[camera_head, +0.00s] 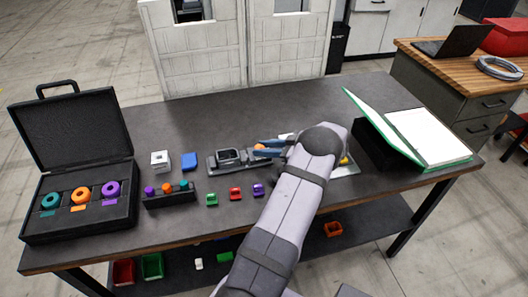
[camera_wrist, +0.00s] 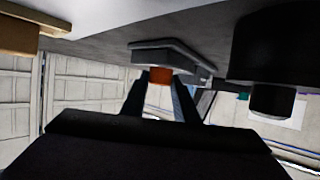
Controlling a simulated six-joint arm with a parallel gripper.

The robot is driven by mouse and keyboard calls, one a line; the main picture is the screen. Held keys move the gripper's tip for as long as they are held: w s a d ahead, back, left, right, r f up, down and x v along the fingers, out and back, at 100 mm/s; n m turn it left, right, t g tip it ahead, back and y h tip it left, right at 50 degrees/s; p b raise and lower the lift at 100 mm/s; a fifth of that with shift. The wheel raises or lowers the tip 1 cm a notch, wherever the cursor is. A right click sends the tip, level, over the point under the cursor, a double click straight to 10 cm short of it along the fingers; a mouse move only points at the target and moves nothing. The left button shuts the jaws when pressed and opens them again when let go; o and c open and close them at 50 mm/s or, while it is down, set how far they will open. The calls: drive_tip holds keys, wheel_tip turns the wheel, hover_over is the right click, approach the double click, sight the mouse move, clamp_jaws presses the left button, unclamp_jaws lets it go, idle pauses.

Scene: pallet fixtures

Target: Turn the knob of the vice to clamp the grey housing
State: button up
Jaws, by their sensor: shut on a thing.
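The vice (camera_head: 250,166) lies on the dark table near the middle in the head view, its body also showing above the fingers in the wrist view (camera_wrist: 170,48). The grey housing (camera_head: 229,156), a small dark block with a lighter top, sits in the vice's left part. It cannot be made out clearly in the wrist view. The orange knob (camera_head: 261,153) is at the vice's right end. It shows between the two fingers in the wrist view (camera_wrist: 160,76). My gripper (camera_head: 264,147) is shut on the knob, one finger at each side. My arm hides the area to the right.
A white block (camera_head: 160,160), a blue block (camera_head: 189,161), a peg rack (camera_head: 168,197) and several small coloured parts are left and in front of the vice. An open black case (camera_head: 82,190) stands far left, a green-edged folder (camera_head: 420,135) right. The table's back is clear.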

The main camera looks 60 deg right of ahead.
drive_tip(key=shift+r+n+y, duration=0.1)
drive_tip(key=shift+n+y, duration=0.2)
idle(0.4)
drive_tip(key=o, duration=1.1)
drive_tip(key=shift+c, duration=0.2)
drive_tip(key=b+v, duration=0.3)
drive_tip(key=v, duration=0.2)
drive_tip(key=shift+s+d, duration=0.15)
drive_tip(key=shift+s, duration=0.2)
drive_tip(key=shift+v, duration=0.8)
drive_tip(key=shift+r, duration=0.15)
